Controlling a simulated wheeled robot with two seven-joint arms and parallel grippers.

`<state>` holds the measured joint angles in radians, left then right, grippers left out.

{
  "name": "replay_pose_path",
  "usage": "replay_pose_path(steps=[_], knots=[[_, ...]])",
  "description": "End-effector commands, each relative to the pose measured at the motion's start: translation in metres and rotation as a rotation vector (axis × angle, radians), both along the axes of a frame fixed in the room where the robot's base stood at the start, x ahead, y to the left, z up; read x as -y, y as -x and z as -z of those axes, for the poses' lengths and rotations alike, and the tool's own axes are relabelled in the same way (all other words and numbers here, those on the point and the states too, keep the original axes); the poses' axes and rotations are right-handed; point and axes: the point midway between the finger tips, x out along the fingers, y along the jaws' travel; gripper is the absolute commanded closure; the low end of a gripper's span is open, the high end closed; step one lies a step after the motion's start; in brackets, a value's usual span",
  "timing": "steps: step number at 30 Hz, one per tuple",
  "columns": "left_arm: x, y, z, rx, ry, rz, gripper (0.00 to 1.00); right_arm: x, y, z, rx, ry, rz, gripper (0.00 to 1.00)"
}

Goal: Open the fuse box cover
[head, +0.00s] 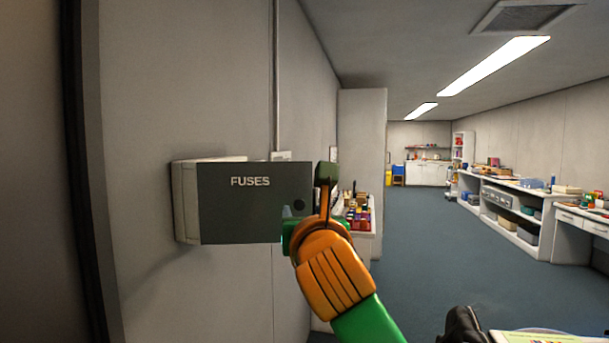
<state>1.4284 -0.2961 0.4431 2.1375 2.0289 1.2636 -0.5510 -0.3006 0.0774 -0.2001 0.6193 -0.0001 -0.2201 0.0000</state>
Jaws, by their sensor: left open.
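The fuse box (185,203) is a pale box on the wall at left in the head view. Its dark grey cover (240,215), lettered "FUSES", shows its outer face to me. The cover stands out from the box, its left edge by the box's near side and its right edge swung out into the room. My left gripper (310,192), orange and green, is open at the cover's right edge. Contact with the cover is unclear. The box's inside is hidden behind the cover. My right gripper is out of view.
Shelves with colourful items (358,213) stand behind my gripper. A long workbench (520,232) runs along the right wall. The blue floor (440,270) between is clear. A black object (462,326) and a pale surface are at the bottom right.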

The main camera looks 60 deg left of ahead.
Motion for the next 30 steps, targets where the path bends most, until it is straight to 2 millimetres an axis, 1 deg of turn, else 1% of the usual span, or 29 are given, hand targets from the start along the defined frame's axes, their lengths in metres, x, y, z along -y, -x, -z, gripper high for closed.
replay_pose_path(steps=[1,3,6,8,12,17,20,21,23,24,30], knots=[[-0.009,-0.003,-0.003,-0.003,0.001,-0.004,0.42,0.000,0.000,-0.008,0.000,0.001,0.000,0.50],[-0.022,-0.011,-0.003,-0.006,0.000,-0.004,0.42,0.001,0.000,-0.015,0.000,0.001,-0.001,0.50],[-0.038,-0.020,-0.002,-0.004,0.001,-0.002,0.42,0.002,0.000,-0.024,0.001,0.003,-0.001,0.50],[-0.045,-0.024,-0.001,-0.004,0.001,-0.001,0.42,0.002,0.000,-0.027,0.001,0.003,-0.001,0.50],[-0.052,-0.027,0.002,0.000,0.001,0.000,0.42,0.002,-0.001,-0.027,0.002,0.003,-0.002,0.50],[-0.051,-0.028,0.003,0.000,0.001,0.001,0.42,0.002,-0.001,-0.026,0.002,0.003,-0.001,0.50],[-0.051,-0.028,0.003,0.000,0.001,0.001,0.67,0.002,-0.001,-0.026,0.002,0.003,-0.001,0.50],[-0.051,-0.028,0.003,0.000,0.001,0.001,0.77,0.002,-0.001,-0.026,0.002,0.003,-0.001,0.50],[-0.051,-0.027,0.003,0.000,0.001,0.001,0.94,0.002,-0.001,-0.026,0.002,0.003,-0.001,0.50],[-0.051,-0.027,0.003,0.000,0.001,0.001,1.00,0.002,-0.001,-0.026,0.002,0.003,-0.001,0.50],[-0.051,-0.027,0.003,0.000,0.001,0.001,1.00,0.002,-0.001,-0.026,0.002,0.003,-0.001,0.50]])
